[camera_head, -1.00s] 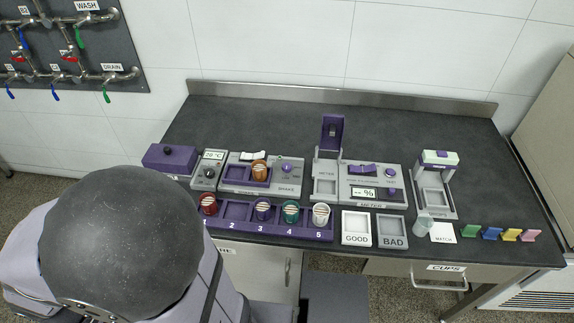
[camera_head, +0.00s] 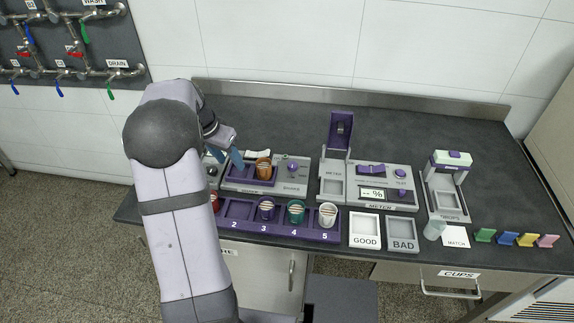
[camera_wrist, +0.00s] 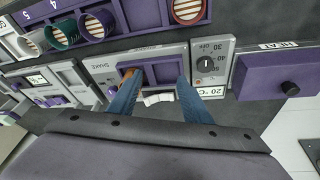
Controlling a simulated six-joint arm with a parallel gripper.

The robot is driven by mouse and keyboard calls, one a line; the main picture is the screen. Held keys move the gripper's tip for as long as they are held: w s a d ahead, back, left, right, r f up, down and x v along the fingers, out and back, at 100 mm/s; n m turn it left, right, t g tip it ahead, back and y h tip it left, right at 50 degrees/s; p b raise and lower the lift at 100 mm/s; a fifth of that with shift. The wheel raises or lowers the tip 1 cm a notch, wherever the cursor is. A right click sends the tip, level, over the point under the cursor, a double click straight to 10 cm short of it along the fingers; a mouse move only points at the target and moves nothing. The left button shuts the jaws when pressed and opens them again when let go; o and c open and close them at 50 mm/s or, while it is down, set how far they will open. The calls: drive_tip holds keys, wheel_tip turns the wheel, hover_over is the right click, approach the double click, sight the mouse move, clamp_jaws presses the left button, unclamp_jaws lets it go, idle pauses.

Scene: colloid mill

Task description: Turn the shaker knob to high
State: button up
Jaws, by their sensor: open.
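The shaker (camera_head: 232,186) is a grey unit with a purple tray holding an orange-brown cup (camera_head: 264,168). Its purple shaker knob (camera_head: 292,167) is on the right part of its panel; its setting is too small to read. In the wrist view the shaker (camera_wrist: 103,67) appears upside down, with the knob (camera_wrist: 112,92) left of the fingers. My gripper (camera_head: 236,158) is open above the left part of the shaker, left of the knob and apart from it. In the wrist view my gripper's blue fingers (camera_wrist: 158,80) spread over the shaker tray, with nothing held between them.
A temperature dial (camera_wrist: 207,64) and purple heat block (camera_wrist: 283,85) stand beside the shaker. A numbered purple rack (camera_head: 233,228) with several cups runs along the front. The meter (camera_head: 335,190), with its purple lid raised, stands right of the shaker. The counter behind is clear.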

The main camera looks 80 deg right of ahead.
sight(292, 164)
drive_tip(key=s+d+f+m+g, duration=0.1)
drive_tip(key=s+d+m, duration=0.55)
drive_tip(key=s, duration=0.85)
drive_tip(key=shift+n, duration=0.65)
drive_tip(key=shift+w+d+p+x, duration=0.1)
drive_tip(key=shift+d+p+x, duration=0.1)
drive_tip(key=shift+x, duration=1.05)
drive_tip(key=shift+w+d+p+x, duration=0.1)
drive_tip(key=shift+p+x, duration=0.1)
drive_tip(key=shift+x, duration=1.05)
drive_tip(key=shift+d+p+x, duration=0.1)
drive_tip(key=shift+p+x, duration=0.1)
drive_tip(key=shift+x, duration=1.1)
drive_tip(key=shift+r, duration=0.1)
drive_tip(key=c, duration=1)
